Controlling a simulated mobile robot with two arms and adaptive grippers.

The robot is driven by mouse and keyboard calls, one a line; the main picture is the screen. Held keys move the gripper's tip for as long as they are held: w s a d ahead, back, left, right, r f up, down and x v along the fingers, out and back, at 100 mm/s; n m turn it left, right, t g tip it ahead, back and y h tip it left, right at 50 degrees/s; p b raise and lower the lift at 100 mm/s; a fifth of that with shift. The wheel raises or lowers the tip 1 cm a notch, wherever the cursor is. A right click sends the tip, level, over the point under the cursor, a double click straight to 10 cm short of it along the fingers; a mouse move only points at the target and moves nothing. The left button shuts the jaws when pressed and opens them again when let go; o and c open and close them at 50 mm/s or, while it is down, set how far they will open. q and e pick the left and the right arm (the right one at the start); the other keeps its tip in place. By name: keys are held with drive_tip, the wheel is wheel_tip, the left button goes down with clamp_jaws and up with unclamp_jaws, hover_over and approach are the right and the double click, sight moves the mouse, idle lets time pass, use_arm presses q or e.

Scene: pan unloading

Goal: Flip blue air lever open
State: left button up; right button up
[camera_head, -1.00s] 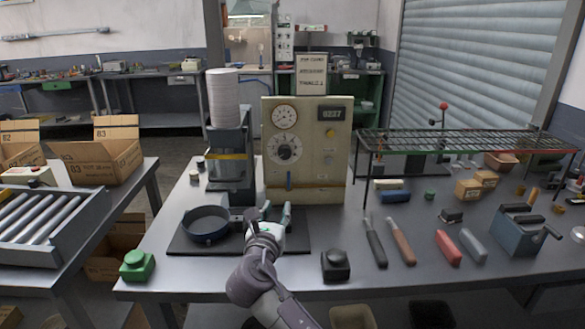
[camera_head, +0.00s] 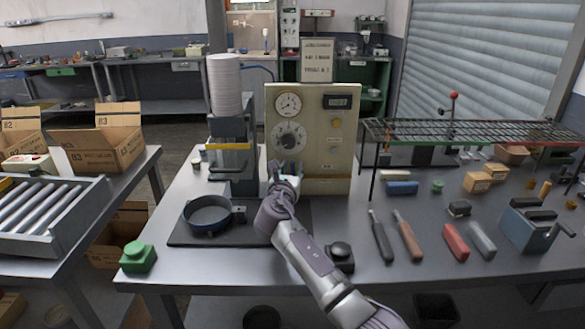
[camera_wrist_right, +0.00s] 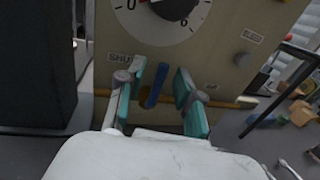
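The blue air lever (camera_wrist_right: 155,86) is on the lower front of the beige control panel (camera_head: 340,158). In the right wrist view it stands nearly upright, its top leaning slightly right, below the dial. My right gripper (camera_wrist_right: 160,80) is open, its two teal-lined fingers on either side of the lever. Gaps show on both sides, so it does not appear gripped. In the head view my right gripper (camera_head: 283,172) is in front of the panel's lower left and hides the lever. My left gripper is not in view.
A press with stacked white discs (camera_head: 226,88) stands left of the panel. A round dark pan (camera_head: 207,214) sits on a black mat before it. A wire rack (camera_head: 470,132) is at the right. A black button box (camera_head: 340,257) is near the front edge.

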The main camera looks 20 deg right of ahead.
drive_tip(key=shift+w+d, duration=0.25)
drive_tip(key=shift+w, duration=0.3)
clamp_jaws()
